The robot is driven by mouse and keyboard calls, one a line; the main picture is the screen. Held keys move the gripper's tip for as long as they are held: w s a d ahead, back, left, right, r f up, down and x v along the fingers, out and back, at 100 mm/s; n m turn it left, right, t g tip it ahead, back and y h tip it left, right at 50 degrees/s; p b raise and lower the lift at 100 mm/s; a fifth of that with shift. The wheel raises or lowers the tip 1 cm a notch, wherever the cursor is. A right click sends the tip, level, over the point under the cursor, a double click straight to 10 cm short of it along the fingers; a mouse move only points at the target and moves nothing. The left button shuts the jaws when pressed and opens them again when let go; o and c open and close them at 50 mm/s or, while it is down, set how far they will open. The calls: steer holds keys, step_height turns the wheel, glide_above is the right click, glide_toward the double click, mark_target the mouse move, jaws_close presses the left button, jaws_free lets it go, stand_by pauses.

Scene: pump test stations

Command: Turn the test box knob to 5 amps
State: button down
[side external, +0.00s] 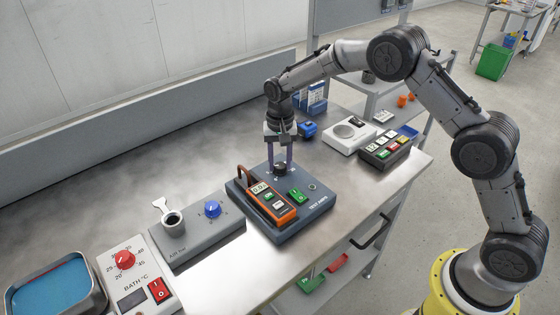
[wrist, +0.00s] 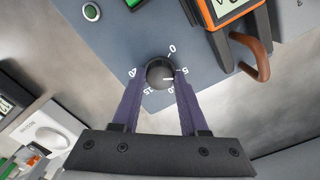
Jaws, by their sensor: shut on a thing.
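The test box (side external: 312,222) is a dark blue-grey box labelled TEST AMPS, on the steel bench. My gripper (side external: 280,160) points down over the box. Its purple fingers are shut on the knob, one on each side, also in the wrist view (wrist: 162,82).
An orange clamp meter (side external: 283,213) lies on the box beside a green switch (side external: 297,195); its display is hard to read. To the left are a grey unit with a blue knob (side external: 212,208) and a bath controller with a red knob (side external: 124,260).

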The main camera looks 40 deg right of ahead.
mark_target(280, 165)
steer(key=shift+r, duration=0.1)
steer(key=shift+c, duration=2.2)
jaws_free()
step_height(280, 165, up, 14)
